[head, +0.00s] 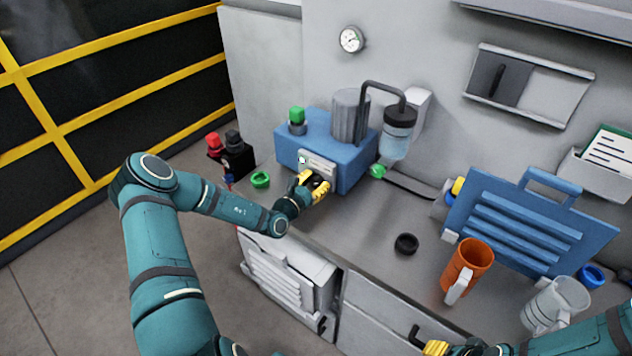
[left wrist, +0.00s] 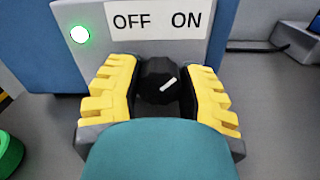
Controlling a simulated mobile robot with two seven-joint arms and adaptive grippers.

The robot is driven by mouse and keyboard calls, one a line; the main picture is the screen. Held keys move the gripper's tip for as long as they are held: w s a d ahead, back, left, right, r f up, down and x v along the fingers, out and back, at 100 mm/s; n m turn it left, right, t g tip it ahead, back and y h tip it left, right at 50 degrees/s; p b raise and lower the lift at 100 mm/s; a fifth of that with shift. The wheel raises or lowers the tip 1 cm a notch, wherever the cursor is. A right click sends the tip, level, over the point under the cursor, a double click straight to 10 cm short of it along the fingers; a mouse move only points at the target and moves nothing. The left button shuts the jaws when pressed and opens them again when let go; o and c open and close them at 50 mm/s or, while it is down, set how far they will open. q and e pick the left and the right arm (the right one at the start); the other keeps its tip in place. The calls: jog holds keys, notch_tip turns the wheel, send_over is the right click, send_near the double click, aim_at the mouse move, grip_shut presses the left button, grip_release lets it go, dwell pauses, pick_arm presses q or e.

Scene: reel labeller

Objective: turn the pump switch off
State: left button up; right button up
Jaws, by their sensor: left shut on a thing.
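The pump switch is a black rotary knob (left wrist: 157,80) with a white pointer mark, on the front of the blue pump unit (head: 318,142). A white label (left wrist: 158,20) above it reads OFF on the left and ON on the right. The mark slants up to the right, toward ON. A round lamp (left wrist: 80,34) left of the label glows green. My left gripper (head: 314,187) is at the knob, its yellow fingers on either side, shut on it. My right gripper (head: 437,348) shows only partly at the bottom edge, and its opening is unclear.
A black ring (head: 406,243), an orange mug (head: 467,267), a clear mug (head: 556,302) and a blue panel (head: 528,222) stand to the right on the grey counter. A green ring (head: 260,179) lies left of the pump.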

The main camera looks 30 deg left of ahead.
pick_arm(q)
jog(key=n+p, duration=0.3)
jog(key=n, duration=0.1)
jog(key=shift+r, duration=0.25)
jog(key=n+p, duration=0.2)
jog(key=n, duration=0.1)
jog(key=shift+n, duration=0.3)
jog(key=n+p, duration=0.1)
jog(key=n, duration=0.3)
jog(key=shift+a+f+p, duration=0.1)
jog(key=shift+f+p, duration=0.05)
jog(key=shift+p, duration=0.2)
jog(key=n, duration=0.6)
jog(key=shift+p, duration=0.4)
jog(key=o, duration=1.2)
jog(key=shift+w+f, duration=0.1)
jog(key=shift+f, duration=0.05)
